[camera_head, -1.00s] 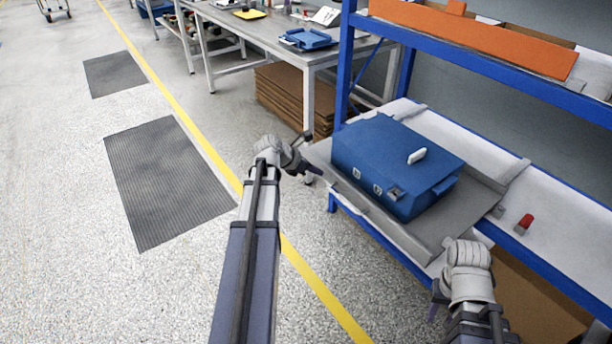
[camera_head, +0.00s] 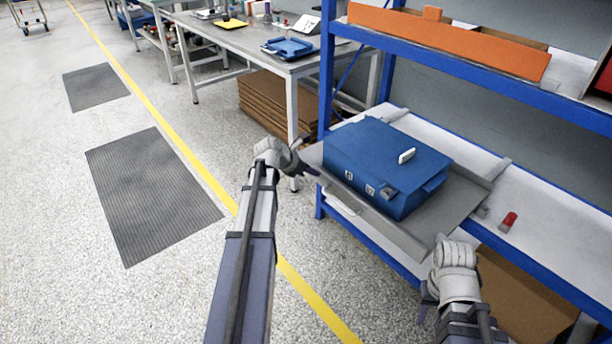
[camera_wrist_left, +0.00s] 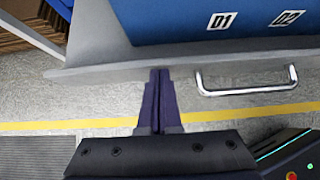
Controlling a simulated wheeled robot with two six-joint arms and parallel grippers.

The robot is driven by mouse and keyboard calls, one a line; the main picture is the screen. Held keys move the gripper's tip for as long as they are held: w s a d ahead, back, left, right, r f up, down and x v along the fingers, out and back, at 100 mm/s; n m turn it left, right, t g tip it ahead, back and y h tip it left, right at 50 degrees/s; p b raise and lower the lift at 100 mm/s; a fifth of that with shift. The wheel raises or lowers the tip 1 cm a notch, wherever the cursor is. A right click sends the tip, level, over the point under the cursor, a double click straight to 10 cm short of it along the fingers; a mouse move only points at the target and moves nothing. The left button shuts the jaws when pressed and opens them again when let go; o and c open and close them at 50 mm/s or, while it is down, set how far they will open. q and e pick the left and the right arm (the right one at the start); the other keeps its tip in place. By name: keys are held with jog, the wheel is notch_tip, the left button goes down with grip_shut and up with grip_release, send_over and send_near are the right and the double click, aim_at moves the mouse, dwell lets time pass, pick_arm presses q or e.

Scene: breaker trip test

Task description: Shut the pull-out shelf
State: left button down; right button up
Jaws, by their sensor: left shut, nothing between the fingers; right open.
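The pull-out shelf (camera_head: 405,238) is a grey tray standing out from the front of the blue rack. A blue case (camera_head: 385,160) sits on it. The shelf's bar handle (camera_head: 343,203) is on its front side; it also shows in the left wrist view (camera_wrist_left: 246,82). My left gripper (camera_head: 311,170) is shut and empty at the shelf's front edge, near its left corner. In the left wrist view its fingertips (camera_wrist_left: 160,72) meet the edge, left of the handle; I cannot tell whether they touch. My right gripper (camera_head: 428,303) is open near the shelf's right front corner, its fingers partly hidden.
The blue rack (camera_head: 326,100) carries an orange bin (camera_head: 450,40) above. A small red-topped item (camera_head: 509,221) lies on the rack's white board, right of the shelf. A workbench (camera_head: 270,60) and stacked brown boards (camera_head: 268,103) stand behind. The floor at left is clear, with dark mats (camera_head: 150,195).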

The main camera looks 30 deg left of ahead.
aim_at(349, 136)
pick_arm(q)
jog(key=w+d, duration=0.3)
jog(key=w, duration=0.5)
jog(key=w+d, duration=0.3)
jog(key=w, duration=0.5)
jog(key=w+d, duration=0.3)
jog(key=w, duration=0.6)
jog(key=shift+w+d+r, duration=0.1)
jog(key=shift+w+d, duration=0.05)
jog(key=shift+w, duration=0.3)
jog(key=s, duration=0.2)
jog(key=s+a, duration=0.1)
jog(key=s, duration=0.1)
jog(key=shift+s+a, duration=0.2)
jog(key=shift+s, duration=0.2)
jog(key=p+v, duration=0.6)
jog(key=v, duration=0.2)
jog(key=shift+w+r, duration=0.1)
jog(key=shift+r, duration=0.05)
jog(key=shift+s+a+r+p, duration=0.35)
jog(key=shift+s+r+p, duration=0.1)
jog(key=shift+s+p, duration=0.2)
